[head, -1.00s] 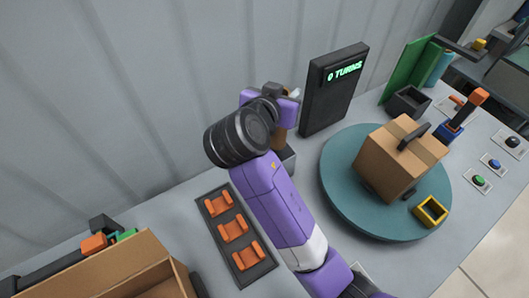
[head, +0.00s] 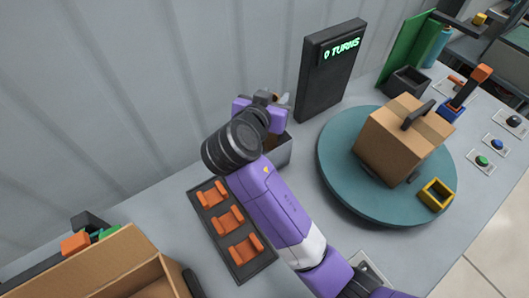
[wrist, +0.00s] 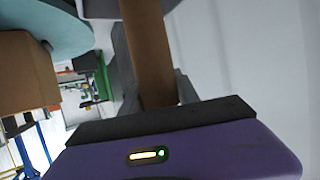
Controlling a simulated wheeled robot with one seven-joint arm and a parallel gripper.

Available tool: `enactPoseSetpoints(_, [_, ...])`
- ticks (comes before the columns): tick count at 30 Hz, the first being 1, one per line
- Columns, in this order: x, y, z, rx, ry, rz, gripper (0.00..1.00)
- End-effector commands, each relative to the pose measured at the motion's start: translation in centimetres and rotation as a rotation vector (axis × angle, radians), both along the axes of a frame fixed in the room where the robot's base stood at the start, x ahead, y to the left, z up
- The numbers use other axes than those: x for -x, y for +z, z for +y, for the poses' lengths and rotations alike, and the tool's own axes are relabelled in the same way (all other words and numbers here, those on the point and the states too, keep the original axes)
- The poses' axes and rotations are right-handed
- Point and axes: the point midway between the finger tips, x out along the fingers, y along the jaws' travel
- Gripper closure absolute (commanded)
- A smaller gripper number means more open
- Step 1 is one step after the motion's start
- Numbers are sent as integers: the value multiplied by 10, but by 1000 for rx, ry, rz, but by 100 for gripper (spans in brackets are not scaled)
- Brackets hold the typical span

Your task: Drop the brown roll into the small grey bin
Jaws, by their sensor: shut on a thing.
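The brown roll (wrist: 148,50) stands out between my gripper's dark fingers in the wrist view, and my gripper (wrist: 152,92) is shut on it. In the head view my gripper (head: 268,108) is above and slightly left of the small grey bin (head: 280,152), near the wall. My wrist hides the bin's left part, and the bin's inside is hard to see. The roll is mostly hidden behind my gripper in the head view, so I cannot tell its height above the bin.
A teal turntable (head: 347,190) carries a cardboard box (head: 392,145) on the right. A dark display (head: 330,72) stands behind the bin. A black tray with orange holders (head: 232,232) lies in front left, beside an open cardboard box (head: 88,272). A darker bin (head: 407,82) stands far right.

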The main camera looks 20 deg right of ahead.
Motion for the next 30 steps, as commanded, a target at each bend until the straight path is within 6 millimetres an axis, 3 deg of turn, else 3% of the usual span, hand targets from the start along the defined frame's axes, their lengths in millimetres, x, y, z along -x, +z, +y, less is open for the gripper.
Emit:
enactPoseSetpoints(3, [0, -13, 0, 0, 0, 0, 100])
enactPoseSetpoints(13, [0, -14, 0, 0, 0, 0, 100])
enactPoseSetpoints(14, [0, -14, 0, 0, 0, 0, 57])
enactPoseSetpoints(17, [0, -14, 0, 0, 0, 0, 37])
enactPoseSetpoints(30, [7, -11, 7, -1, 1, -2, 37])
